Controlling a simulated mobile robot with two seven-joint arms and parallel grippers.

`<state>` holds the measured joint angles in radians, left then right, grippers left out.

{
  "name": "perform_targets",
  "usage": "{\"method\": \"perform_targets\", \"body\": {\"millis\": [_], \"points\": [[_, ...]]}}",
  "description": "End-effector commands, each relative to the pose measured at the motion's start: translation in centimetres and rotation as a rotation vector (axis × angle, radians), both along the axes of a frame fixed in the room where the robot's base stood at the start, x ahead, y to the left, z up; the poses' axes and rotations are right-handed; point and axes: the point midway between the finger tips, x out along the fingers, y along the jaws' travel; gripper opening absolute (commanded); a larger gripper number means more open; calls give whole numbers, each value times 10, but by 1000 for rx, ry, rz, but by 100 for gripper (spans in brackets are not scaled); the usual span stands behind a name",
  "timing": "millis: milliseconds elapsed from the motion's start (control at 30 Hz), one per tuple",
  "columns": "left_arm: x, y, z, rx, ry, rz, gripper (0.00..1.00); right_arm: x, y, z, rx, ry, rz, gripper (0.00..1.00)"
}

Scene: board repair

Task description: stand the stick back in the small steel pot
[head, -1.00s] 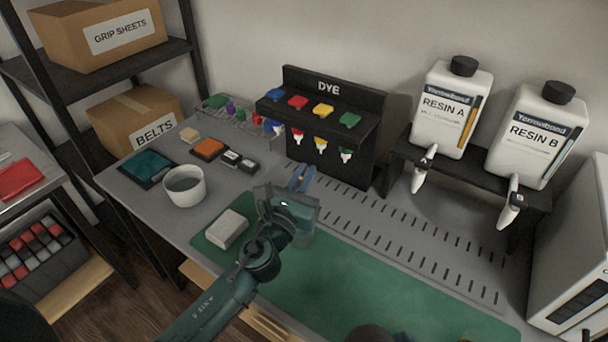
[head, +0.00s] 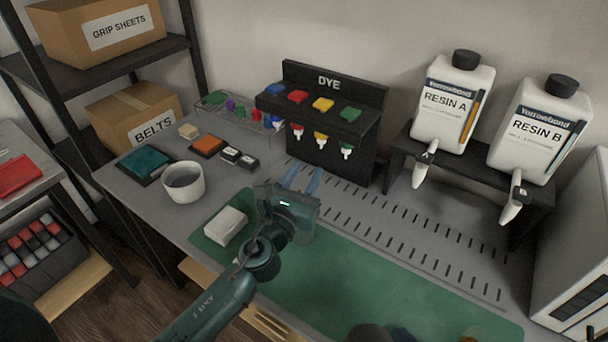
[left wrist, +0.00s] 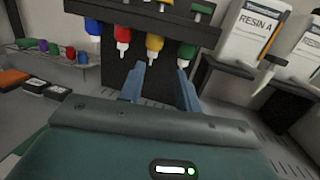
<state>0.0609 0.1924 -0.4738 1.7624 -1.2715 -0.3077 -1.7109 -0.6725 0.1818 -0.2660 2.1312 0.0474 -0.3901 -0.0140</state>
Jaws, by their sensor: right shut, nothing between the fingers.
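My left gripper (head: 302,180) is over the slotted grey bench top, in front of the dye rack. Its two blue fingers are apart with nothing between them. In the left wrist view the fingers (left wrist: 161,88) point toward the dye rack, with a gap between. My right gripper (head: 402,334) shows only as a dark bluish bit at the bottom edge, mostly cut off. I cannot make out the stick or a small steel pot in either view. A white round tub (head: 184,184) stands on the bench left of my left gripper.
The dye rack (head: 330,130) stands at the back, resin bottles (head: 452,105) on a stand at right. A pale block (head: 226,225) lies on the green mat (head: 350,275), which is otherwise largely clear.

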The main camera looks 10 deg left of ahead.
Motion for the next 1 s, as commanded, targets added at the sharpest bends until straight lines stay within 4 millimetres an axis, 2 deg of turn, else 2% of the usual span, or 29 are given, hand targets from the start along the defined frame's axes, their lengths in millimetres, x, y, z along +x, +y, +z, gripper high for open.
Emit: {"method": "perform_targets", "body": {"millis": [167,267,500,700,833,1000], "points": [[0,0,1,0,0,0,33,1,0,1,1,0,-4,0],[0,0,11,1,-2,0,33,1,-1,7,-3,1,-4,0],[0,0,58,2,-3,-2,33,-2,-8,22,-36,28,-12,0],[0,0,89,2,-4,-1,33,-5,-16,18,-48,69,-37,0],[0,0,98,1,-1,-1,33,-6,-20,16,-54,79,-48,0],[0,0,100,1,0,0,33,-4,-22,14,-56,82,-52,0]]}}
